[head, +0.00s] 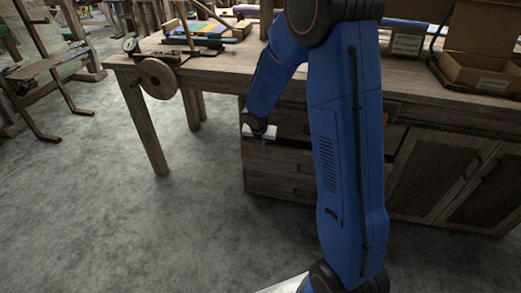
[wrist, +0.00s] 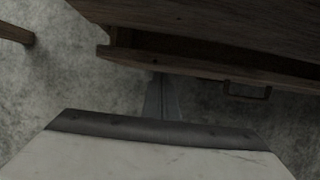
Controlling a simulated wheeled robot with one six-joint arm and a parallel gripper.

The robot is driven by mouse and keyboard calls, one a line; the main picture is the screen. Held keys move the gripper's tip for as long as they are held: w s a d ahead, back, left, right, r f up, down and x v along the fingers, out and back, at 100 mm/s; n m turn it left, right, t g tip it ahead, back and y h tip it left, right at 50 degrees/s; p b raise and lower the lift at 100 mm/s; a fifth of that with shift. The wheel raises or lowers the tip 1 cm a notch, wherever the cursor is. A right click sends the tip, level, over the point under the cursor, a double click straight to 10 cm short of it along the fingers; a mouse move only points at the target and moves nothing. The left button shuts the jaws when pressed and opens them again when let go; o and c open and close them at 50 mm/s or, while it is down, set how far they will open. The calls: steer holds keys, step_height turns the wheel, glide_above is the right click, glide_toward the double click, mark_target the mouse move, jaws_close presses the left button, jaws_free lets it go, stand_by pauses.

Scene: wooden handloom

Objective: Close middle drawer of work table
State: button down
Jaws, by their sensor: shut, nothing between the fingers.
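The wooden work table (head: 222,76) has a stack of drawers under its top, partly hidden behind my blue arm. In the wrist view one drawer (wrist: 205,70) is pulled partly out, with a dark gap behind its front and a dark handle (wrist: 247,91) to the right. It appears to be the middle drawer; the arm hides much of it in the head view. My gripper (wrist: 163,80) is shut and empty, its fingertips close to the outside of the drawer front, left of the handle. I cannot tell whether they touch. It also shows in the head view (head: 262,142) at the drawers.
A cabinet with wooden doors (head: 434,172) is right of the drawers. An open cardboard box (head: 482,72) stands on the tabletop. A wooden wheel (head: 156,78) hangs at the table's left end. The grey floor (head: 130,225) in front is clear.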

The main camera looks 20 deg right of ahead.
steer(key=shift+w+d, duration=0.2)
steer(key=shift+w, duration=0.1)
steer(key=shift+w, duration=0.1)
steer(key=w+d, duration=0.2)
steer(key=w, duration=0.1)
steer(key=shift+w+d, duration=0.15)
steer(key=shift+w+d+r, duration=0.15)
steer(key=shift+w, duration=0.15)
